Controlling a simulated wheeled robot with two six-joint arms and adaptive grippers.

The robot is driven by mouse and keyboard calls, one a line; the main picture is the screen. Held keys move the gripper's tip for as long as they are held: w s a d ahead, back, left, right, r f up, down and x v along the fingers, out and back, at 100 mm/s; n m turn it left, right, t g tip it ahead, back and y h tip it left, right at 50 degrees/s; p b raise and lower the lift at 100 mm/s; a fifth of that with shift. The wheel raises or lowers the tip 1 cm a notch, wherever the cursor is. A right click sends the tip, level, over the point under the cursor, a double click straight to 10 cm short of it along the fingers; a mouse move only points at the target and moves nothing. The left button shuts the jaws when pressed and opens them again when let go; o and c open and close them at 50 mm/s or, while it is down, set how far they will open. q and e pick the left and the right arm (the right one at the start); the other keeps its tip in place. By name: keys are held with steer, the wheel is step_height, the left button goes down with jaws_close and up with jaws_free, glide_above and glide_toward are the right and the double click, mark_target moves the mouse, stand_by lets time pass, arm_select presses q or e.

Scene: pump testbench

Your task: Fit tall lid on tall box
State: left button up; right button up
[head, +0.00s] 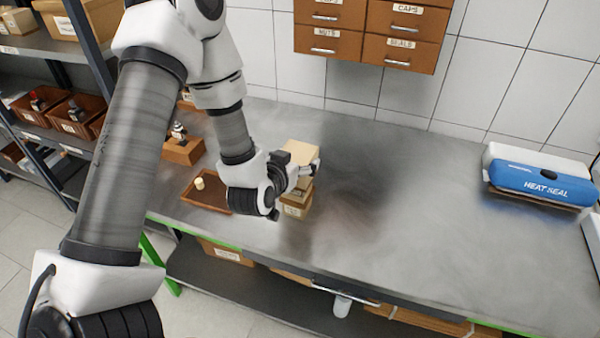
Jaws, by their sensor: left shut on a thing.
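My left gripper (308,172) reaches in from the left over the metal bench and is shut on the tall lid (301,151), a pale tan cardboard piece. The tall box (296,207), brown cardboard with a small pale label on its front, stands on the bench just below the gripper. The lid shows above and behind the fingers, and the box shows below them. The gripper hides the space between them, so I cannot tell whether lid and box touch. My right gripper is not in view.
A brown tray (204,206) with a small cream piece lies left of the box. A wooden block (183,151) with a fitting stands behind it. A blue heat sealer (541,183) stands far right. Drawers (372,28) hang above. The bench's middle (420,210) is clear.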

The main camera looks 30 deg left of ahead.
arm_select(q)
steer(key=f, duration=0.5)
steer(key=shift+w+a+p, duration=0.35)
steer(key=shift+w+f, duration=0.15)
steer(key=shift+f, duration=0.2)
steer(key=shift+s+d+r, duration=0.15)
steer(key=shift+s, duration=0.05)
steer(key=shift+s+f+b, duration=0.15)
steer(key=shift+f+b, duration=0.05)
steer(key=shift+b, duration=0.1)
steer(key=o, duration=0.9)
steer(key=shift+o, duration=0.4)
steer(key=shift+w+f, duration=0.1)
steer(key=shift+w, duration=0.15)
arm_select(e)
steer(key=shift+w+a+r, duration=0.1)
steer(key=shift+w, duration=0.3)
arm_select(q)
steer(key=shift+s, duration=0.1)
